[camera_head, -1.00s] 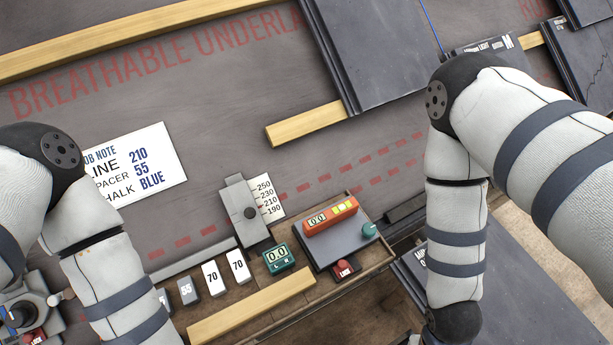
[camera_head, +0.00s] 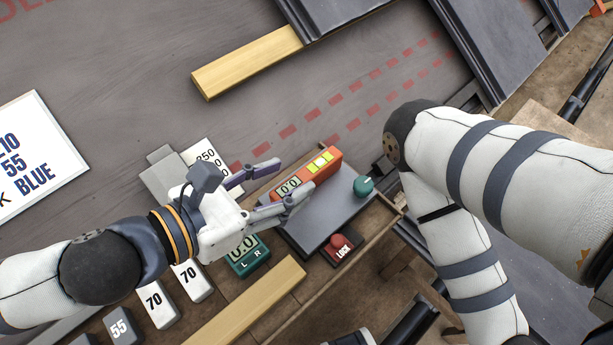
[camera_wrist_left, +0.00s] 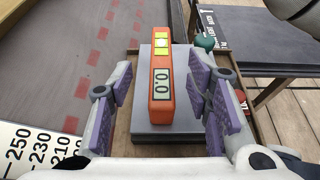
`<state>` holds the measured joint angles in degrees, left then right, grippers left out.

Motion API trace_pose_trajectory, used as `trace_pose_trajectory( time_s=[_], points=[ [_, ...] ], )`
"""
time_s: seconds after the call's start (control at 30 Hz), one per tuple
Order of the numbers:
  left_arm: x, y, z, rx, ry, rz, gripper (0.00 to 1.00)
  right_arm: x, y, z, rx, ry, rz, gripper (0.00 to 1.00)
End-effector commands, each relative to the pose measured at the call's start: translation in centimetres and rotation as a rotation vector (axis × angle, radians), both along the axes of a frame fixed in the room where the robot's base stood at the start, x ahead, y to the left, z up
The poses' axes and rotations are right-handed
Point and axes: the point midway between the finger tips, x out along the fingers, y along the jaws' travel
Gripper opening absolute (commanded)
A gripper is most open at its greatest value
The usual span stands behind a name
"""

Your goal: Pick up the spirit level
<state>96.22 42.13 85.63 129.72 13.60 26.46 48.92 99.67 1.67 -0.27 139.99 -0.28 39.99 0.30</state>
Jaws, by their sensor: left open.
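The orange spirit level (camera_head: 307,172) has yellow vials and a 0.0 display. It lies on a grey plate (camera_head: 328,212) in the wooden tray. In the left wrist view the spirit level (camera_wrist_left: 162,85) runs lengthwise between the two fingers, with a gap on each side. My left gripper (camera_head: 289,182) is open, its purple-padded fingers pointing at the level's near end in the head view. My right arm comes in from the right in the head view; its gripper is out of the picture.
A grey gauge (camera_head: 166,176) stands behind my left gripper.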

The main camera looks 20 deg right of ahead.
Motion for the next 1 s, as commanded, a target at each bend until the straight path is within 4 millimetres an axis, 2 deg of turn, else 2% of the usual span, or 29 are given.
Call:
trace_pose_trajectory(
  time_s=[0.3, 0.53, 0.57, 0.7, 0.77, 1.0],
  points=[
    [1.4, -4.6, -2.2, 0.0, 0.0, -0.002, 0.45, -0.3, 0.0, -1.0, 0.0, 0.013, -0.001, 0.0],
    [1.6, -4.9, -2.2, 0.002, -0.002, -0.001, 0.45, -0.3, 0.0, -1.0, 0.0, 0.013, -0.001, 0.0],
    [1.6, -4.9, -2.2, 0.002, -0.002, -0.001, 0.43, -0.3, 0.0, -1.0, 0.0, 0.013, -0.001, 0.0],
    [1.6, -4.9, -2.2, 0.002, -0.002, -0.001, 0.11, -0.3, 0.0, -1.0, 0.0, 0.013, -0.001, 0.0],
    [1.6, -4.9, -2.2, 0.002, -0.002, -0.001, 0.0, -0.3, 0.0, -1.0, -0.001, 0.013, 0.0, 0.0],
    [1.6, -4.9, -2.1, 0.001, -0.003, -0.002, 0.0, -0.3, 0.0, -1.0, 0.0, 0.013, 0.0, 0.0]
  ],
)
